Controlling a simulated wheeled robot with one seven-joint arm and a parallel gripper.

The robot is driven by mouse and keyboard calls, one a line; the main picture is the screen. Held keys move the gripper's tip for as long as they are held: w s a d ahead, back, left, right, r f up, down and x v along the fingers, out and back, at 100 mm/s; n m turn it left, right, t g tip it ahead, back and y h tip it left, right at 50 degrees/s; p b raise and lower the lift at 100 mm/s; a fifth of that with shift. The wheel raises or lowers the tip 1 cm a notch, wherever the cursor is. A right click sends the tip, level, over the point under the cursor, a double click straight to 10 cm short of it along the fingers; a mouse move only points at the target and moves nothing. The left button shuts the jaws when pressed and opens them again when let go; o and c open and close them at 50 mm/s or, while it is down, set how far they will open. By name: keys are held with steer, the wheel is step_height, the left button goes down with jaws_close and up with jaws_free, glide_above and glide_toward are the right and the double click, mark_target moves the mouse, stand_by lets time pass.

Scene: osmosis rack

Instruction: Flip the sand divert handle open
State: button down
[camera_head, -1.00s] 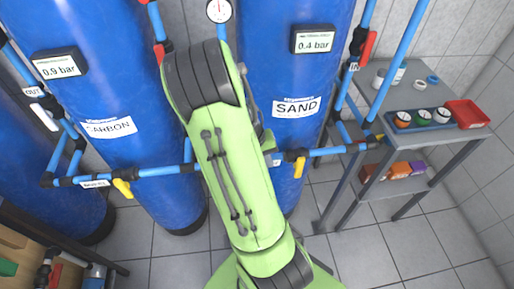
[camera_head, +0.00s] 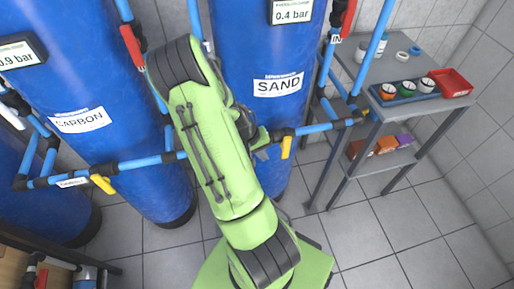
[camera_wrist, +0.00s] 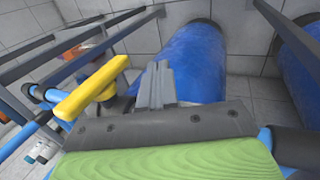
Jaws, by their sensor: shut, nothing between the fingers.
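The yellow sand divert handle (camera_head: 287,147) hangs down from the blue pipe below the SAND label (camera_head: 278,85), to the right of my arm. In the wrist view the yellow handle (camera_wrist: 92,88) lies slanted at left, close to the fingers. My gripper (camera_wrist: 157,82) is shut and empty, its fingertips just right of the handle, with a small gap visible in the picture. Whether they touch in depth I cannot tell. In the head view my gripper is mostly hidden behind my green arm.
A second yellow handle (camera_head: 103,184) is on the carbon pipe at left. Blue tanks (camera_head: 255,35) stand behind the pipes. A grey table (camera_head: 440,100) with small jars and a red tray (camera_head: 450,82) is at right. The floor at lower right is clear.

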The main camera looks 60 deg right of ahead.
steer(key=shift+s+d+f, duration=0.1)
steer(key=shift+s+d, duration=1.35)
steer(key=g+h+b, duration=0.1)
steer(key=f+g+h+b, duration=0.1)
steer(key=shift+s+d+b, duration=0.15)
steer(key=shift+b, duration=0.15)
steer(key=shift+r, duration=0.1)
steer(key=p+v, duration=0.5)
steer(key=v, duration=1)
steer(key=shift+w+a+r, duration=0.2)
steer(key=shift+w+a, duration=0.1)
